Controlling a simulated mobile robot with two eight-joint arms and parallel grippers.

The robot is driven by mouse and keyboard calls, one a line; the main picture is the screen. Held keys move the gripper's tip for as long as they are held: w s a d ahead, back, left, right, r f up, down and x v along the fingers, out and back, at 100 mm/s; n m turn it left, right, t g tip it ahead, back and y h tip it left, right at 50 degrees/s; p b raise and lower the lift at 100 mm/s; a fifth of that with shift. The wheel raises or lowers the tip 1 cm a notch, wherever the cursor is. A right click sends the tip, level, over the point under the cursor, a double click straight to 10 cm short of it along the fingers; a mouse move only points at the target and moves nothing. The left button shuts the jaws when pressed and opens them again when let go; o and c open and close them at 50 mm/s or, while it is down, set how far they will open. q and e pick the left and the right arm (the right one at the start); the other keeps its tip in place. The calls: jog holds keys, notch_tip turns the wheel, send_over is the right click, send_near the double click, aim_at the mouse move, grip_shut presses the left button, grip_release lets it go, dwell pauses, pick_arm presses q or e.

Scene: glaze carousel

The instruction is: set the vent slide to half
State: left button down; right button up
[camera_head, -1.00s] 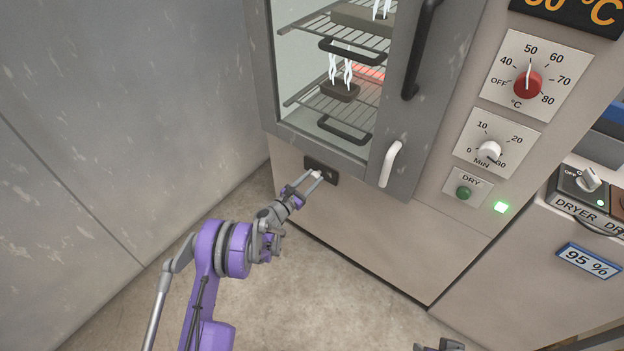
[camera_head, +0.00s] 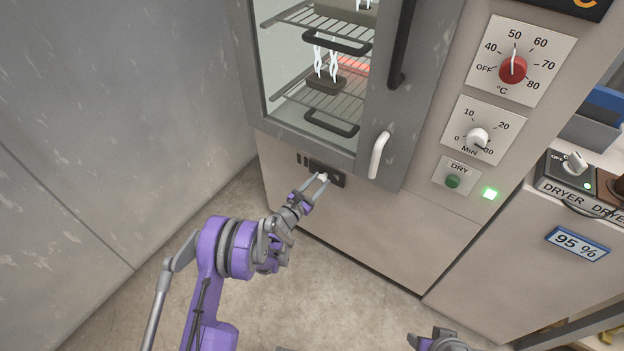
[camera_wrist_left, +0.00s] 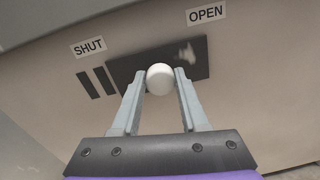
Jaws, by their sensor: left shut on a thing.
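The vent slide is a dark plate (camera_head: 335,181) low on the dryer cabinet's front, below the glass door; it also shows in the left wrist view (camera_wrist_left: 137,66). Its round white knob (camera_wrist_left: 160,79) sits between the fingertips of my left gripper (camera_head: 321,178), which is shut on it. Two dark vent slots (camera_wrist_left: 97,82) show uncovered at the plate's left end. The label SHUT (camera_wrist_left: 88,47) is at left and OPEN (camera_wrist_left: 206,14) at right. My right gripper (camera_head: 440,341) is only partly in view at the bottom edge, and its jaws cannot be made out.
The door's white handle (camera_head: 379,155) sticks out just right of the slide. A red temperature dial (camera_head: 513,68), white timer knob (camera_head: 477,139) and green DRY button (camera_head: 453,181) are farther right. A grey wall (camera_head: 110,120) stands at left. The floor below the slide is clear.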

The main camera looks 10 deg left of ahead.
pick_arm(q)
jog(key=shift+c, duration=2.1)
grip_release()
jog(key=shift+a, duration=0.1)
jog(key=v, duration=1)
jog(key=shift+s+p, duration=0.35)
jog(key=shift+p, duration=0.1)
jog(key=shift+a, duration=0.1)
